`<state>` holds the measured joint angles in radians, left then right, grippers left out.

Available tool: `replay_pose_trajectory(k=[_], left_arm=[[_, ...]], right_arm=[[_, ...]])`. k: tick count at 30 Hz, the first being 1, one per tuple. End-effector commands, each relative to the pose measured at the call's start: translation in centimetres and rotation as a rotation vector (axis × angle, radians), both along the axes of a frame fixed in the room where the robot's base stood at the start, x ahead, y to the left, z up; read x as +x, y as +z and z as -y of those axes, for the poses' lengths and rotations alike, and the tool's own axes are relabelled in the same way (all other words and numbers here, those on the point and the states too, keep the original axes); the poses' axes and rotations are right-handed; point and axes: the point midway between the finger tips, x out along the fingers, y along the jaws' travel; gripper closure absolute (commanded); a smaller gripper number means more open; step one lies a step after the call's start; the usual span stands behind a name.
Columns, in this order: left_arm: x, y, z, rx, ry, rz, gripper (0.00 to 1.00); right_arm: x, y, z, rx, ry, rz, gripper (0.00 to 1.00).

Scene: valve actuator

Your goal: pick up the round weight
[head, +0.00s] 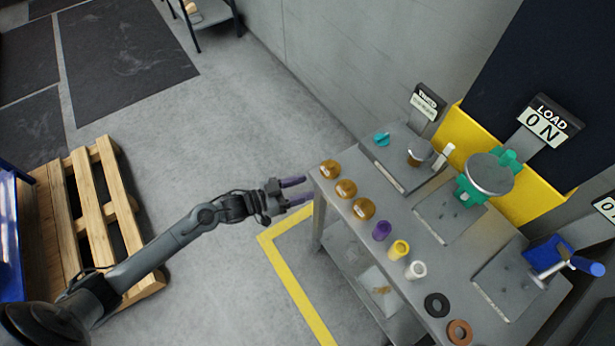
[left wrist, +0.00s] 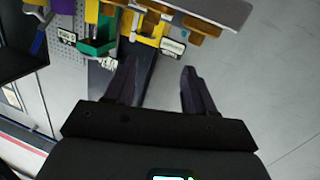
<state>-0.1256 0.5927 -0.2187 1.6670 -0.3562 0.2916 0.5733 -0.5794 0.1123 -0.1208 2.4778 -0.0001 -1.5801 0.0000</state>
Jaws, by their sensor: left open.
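Three round brass-coloured weights stand in a row at the near left edge of the grey workbench in the head view: the first (head: 330,169) at the corner, the second (head: 346,188) and the third (head: 363,209). My left gripper (head: 297,190) is open and empty, just left of the bench edge, with its fingers pointing at the row and apart from it. In the left wrist view the two dark fingers (left wrist: 159,68) are spread with nothing between them. My right gripper is not in view.
The bench (head: 437,262) also holds a purple cylinder (head: 381,231), a yellow one (head: 399,249), a white one (head: 416,270) and rings (head: 437,304). Behind them are a green fixture (head: 488,176) and a blue one (head: 548,256). A wooden pallet (head: 97,206) lies on the floor at left.

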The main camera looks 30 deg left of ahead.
Motion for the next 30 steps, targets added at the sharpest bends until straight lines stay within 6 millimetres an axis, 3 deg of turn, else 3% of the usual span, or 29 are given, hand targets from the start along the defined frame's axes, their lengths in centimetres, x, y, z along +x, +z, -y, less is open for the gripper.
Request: replay_pose_trajectory(k=[1,9,21,30], left_arm=[[1.1,-2.2,-1.0,0.028,0.001,0.016,0.46],[4.2,-2.5,-3.0,0.087,0.001,0.088,0.46],[8.1,-2.2,-0.3,0.085,0.003,0.105,0.46],[9.5,-2.3,0.9,0.086,0.002,0.104,0.46]], right_arm=[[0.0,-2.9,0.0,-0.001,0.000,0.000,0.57],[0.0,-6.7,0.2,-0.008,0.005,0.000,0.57],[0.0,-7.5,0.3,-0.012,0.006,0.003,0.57],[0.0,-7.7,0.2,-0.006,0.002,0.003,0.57]])
